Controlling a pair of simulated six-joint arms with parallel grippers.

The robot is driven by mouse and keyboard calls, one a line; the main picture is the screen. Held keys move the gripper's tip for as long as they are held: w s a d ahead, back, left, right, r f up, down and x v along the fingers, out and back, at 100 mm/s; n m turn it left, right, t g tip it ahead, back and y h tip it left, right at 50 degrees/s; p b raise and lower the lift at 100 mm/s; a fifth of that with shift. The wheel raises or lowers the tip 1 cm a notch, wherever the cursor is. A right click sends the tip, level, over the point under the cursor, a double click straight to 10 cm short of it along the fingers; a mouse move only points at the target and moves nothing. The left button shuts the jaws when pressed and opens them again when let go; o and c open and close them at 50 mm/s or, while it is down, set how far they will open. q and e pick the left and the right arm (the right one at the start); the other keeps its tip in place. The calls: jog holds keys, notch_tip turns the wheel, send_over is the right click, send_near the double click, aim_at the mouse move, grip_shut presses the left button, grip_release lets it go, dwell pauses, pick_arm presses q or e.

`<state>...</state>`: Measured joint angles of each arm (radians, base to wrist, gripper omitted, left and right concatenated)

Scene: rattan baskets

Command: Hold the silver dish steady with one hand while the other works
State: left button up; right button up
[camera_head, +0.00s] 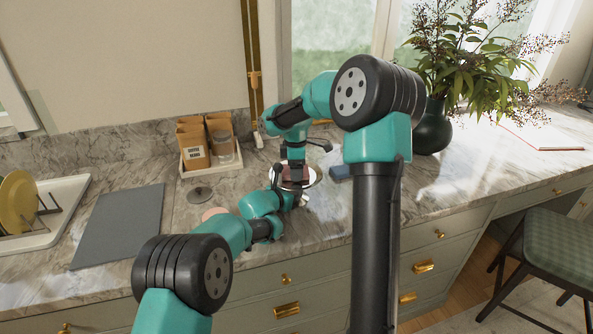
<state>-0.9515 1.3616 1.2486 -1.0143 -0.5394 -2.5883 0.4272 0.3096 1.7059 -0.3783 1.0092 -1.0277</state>
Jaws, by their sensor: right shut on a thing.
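The silver dish (313,177) is on the marble counter near the middle of the camera_head view, largely covered by my arms. My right gripper (292,173) points down over the dish. It is shut on a small reddish thing (299,172) that is mostly hidden. My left gripper (294,197) reaches the near side of the dish from the left, very close to its rim. Its fingers are small and overlapped, so I cannot tell whether it is open, shut or touching the dish.
A blue-grey block (341,172) lies right of the dish. A tray (197,169) with brown bags and a glass jar stands behind left. A grey mat (120,225), dish rack (45,228) and small pink round thing (213,213) are left. A dark plant vase (434,130) stands right.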

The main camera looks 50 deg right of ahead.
pick_arm(q)
jog(key=shift+s+a+f, duration=0.1)
jog(key=shift+f, duration=0.55)
pick_arm(e)
jog(key=shift+w+d+r, duration=0.1)
jog(key=shift+w+d, duration=0.35)
jog(key=shift+w, duration=0.25)
pick_arm(q)
jog(key=shift+s, duration=0.1)
pick_arm(e)
jog(key=shift+s+r, duration=0.1)
jog(key=shift+r, duration=3.8)
pick_arm(q)
jog(key=o, duration=1)
jog(key=v, duration=0.8)
jog(key=r+v, duration=0.1)
jog(key=v, duration=0.3)
jog(key=shift+r, duration=0.1)
jog(key=shift+w, duration=0.25)
